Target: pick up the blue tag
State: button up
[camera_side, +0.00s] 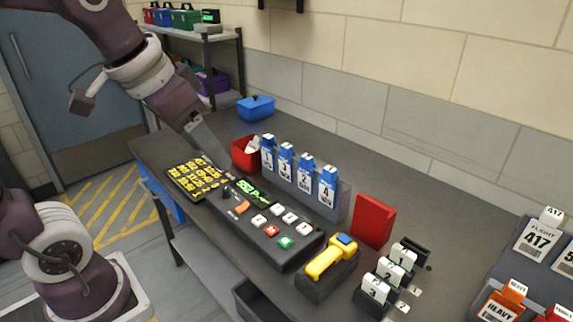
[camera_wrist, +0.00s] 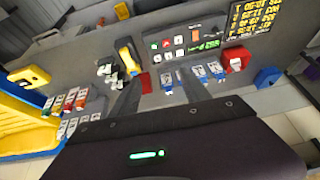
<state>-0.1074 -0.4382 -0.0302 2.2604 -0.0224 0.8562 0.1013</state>
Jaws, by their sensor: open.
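Several blue-topped tags with white numbered faces stand upright in a row in a grey rack (camera_side: 343,205): tag 1 (camera_side: 267,153), tag 2 (camera_side: 285,160), tag 3 (camera_side: 305,173) and tag 4 (camera_side: 327,186). Blue tags also show in the wrist view (camera_wrist: 199,73), with part of the row behind a finger. My gripper (camera_side: 214,154) is above the table, left of the rack in the side view, near the red bin (camera_side: 244,158). In the wrist view its two dark fingers are spread apart (camera_wrist: 158,92), with nothing seen held between them.
A black control panel (camera_side: 235,214) with buttons lies in front of the rack. A yellow handset (camera_side: 325,260), a red upright holder (camera_side: 373,220) and white numbered tags (camera_side: 388,275) stand to the right. A blue box (camera_side: 256,107) sits behind.

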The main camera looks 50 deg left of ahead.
jog(key=w+a+f, duration=0.1)
jog(key=w+a, duration=0.4)
jog(key=w, duration=0.9)
jog(key=g, duration=0.1)
send_near(286, 146)
jog(key=f, duration=0.1)
jog(key=x, duration=0.7)
jog(key=shift+w+f, duration=0.3)
jog(key=shift+w, duration=0.05)
grip_shut()
